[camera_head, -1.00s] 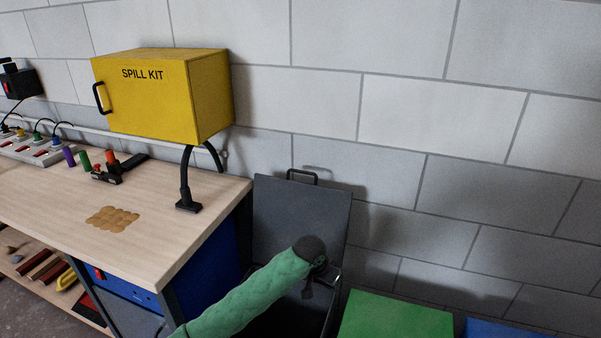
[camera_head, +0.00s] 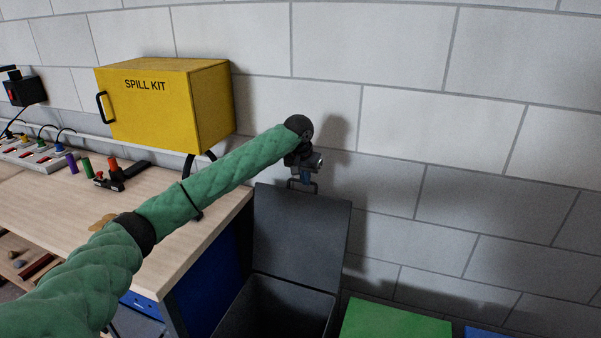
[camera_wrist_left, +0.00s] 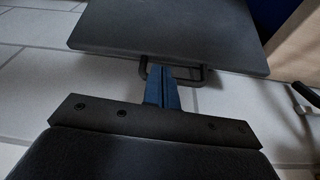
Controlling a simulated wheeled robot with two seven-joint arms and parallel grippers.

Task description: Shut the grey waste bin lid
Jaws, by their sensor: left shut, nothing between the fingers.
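The grey waste bin (camera_head: 226,322) stands beside the bench with its dark mouth showing. Its lid (camera_head: 300,240) is open and stands steeply up near the wall. My left gripper (camera_head: 302,181) is at the lid's top edge, by the black loop handle (camera_head: 315,187). In the left wrist view, the blue fingers (camera_wrist_left: 163,78) are shut together with nothing between them. They overlap the handle (camera_wrist_left: 203,76) and reach toward the lid's edge (camera_wrist_left: 170,28); whether they touch either I cannot tell. My right gripper is out of view.
A wooden bench (camera_head: 150,275) stands left of the bin, with a yellow spill kit box (camera_head: 165,105) above its back. A green lid or box (camera_head: 395,322) and a blue one (camera_head: 485,332) are at the right. The block wall is close behind.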

